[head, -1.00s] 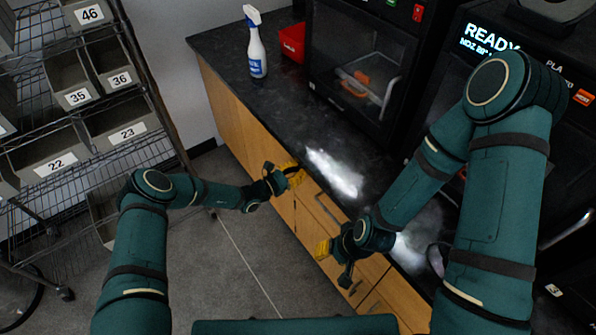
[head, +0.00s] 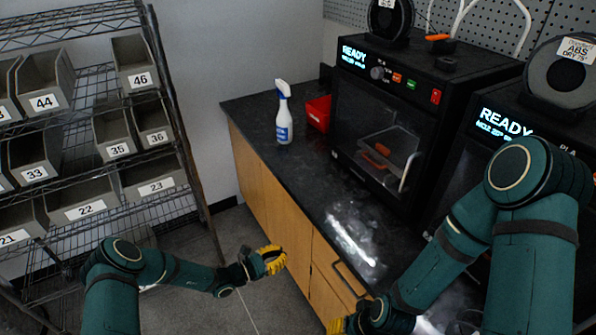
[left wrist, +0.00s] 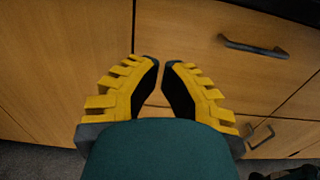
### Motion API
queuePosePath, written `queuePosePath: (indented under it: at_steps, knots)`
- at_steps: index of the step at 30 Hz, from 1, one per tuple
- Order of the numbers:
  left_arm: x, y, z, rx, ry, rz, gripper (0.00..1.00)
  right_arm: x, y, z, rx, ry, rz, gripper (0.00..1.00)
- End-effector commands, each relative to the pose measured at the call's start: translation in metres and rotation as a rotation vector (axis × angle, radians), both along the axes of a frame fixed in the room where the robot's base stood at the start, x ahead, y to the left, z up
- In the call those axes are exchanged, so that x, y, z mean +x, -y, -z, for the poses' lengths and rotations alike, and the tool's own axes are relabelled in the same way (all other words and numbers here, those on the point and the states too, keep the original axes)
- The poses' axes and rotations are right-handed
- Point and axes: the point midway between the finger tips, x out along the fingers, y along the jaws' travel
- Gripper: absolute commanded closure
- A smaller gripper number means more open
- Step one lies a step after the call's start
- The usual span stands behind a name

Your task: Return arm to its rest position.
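My left gripper (head: 284,261) with yellow ribbed fingers is held out low in front of the wooden cabinet (head: 297,245), left of the counter, in the head view. In the left wrist view its two fingers (left wrist: 161,65) stand apart with a gap and nothing between them. Wooden drawer fronts show beyond them. My right gripper (head: 337,325) is at the bottom edge of the head view, by the cabinet front. Only a bit of yellow finger shows, and the rest is cut off or hidden.
A black counter (head: 300,175) carries a spray bottle (head: 284,118), a red bin (head: 318,113) and a 3D printer (head: 375,145). A drawer handle (left wrist: 253,47) sticks out from the cabinet. A wire shelf (head: 150,205) with numbered bins stands left. Grey floor is open between shelf and cabinet.

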Motion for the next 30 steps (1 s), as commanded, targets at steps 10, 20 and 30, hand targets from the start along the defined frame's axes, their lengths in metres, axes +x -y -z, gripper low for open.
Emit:
queuePosePath:
  at_steps: [10,20,30]
  knots:
    - [-0.075,0.047,0.006,0.287,0.003,0.35,1.0,0.0,0.0,0.0,0.0,0.0,0.0,0.53]
    - [-0.22,0.013,0.009,1.066,0.364,1.028,1.0,0.0,0.0,0.0,0.0,0.0,0.0,0.53]
    - [-0.247,-0.016,-0.042,1.466,0.94,1.215,1.0,0.0,0.0,0.0,0.0,0.0,0.0,0.53]
